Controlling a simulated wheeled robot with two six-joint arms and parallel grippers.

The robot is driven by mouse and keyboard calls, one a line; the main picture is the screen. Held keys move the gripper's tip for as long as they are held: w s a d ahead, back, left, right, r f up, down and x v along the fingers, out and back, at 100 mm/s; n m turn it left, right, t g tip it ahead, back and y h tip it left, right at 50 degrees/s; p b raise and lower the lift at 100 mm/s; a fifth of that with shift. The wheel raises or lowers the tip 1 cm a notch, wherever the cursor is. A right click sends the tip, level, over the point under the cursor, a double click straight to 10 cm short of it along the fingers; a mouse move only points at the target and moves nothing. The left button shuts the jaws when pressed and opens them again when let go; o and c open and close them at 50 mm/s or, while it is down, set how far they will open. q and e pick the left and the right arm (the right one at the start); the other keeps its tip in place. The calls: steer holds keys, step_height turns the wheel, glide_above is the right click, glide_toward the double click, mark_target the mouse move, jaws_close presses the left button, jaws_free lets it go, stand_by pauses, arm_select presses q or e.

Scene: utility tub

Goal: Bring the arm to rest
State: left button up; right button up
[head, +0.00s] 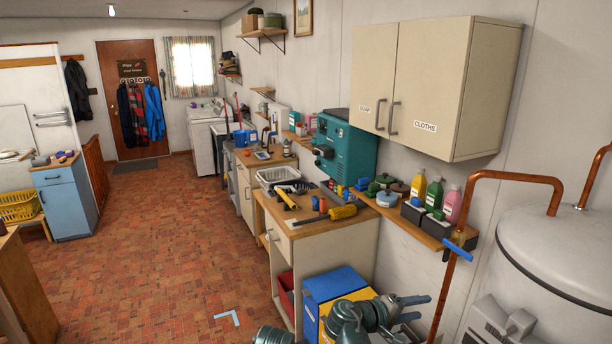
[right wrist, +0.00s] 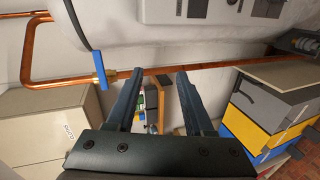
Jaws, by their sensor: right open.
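My right gripper (head: 425,308) is at the bottom right of the head view, on my folded arm. Its two dark blue fingers point right and stand apart. In the right wrist view my right gripper (right wrist: 158,76) is open, with nothing between its fingers. It is in the air in front of the wall and the copper pipe (right wrist: 200,66). My left gripper is not seen in the head view.
A cabinet with a wooden top (head: 318,229) stands left of my arm. Blue and yellow boxes (head: 335,284) are close beside my arm. The copper pipe with a blue valve handle (head: 457,251) and a white tank (head: 560,250) are at right. The brick floor (head: 170,270) is mostly clear.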

steer(key=s+a+f+g+y+b, duration=0.1)
steer(key=s+a+f+y+b, duration=0.15)
steer(key=a+f, duration=0.4)
steer(key=s+a+f+g+y+b, duration=0.2)
steer(key=s+a+f+y, duration=0.15)
steer(key=f, duration=0.65)
steer(key=s+a+f+g+y+b, duration=0.1)
steer(key=s+a+f+y, duration=0.2)
steer(key=a, duration=0.4)
steer(key=s+a+f+g+y+b, duration=0.1)
steer(key=s+a+f+y+b, duration=0.1)
steer(key=a, duration=0.4)
step_height(320, 180, down, 3)
steer(key=s+y, duration=0.1)
steer(key=s, duration=0.1)
steer(key=shift+s+a+r+g, duration=0.15)
steer(key=shift+s+a+g, duration=0.15)
steer(key=shift+s+a, duration=0.05)
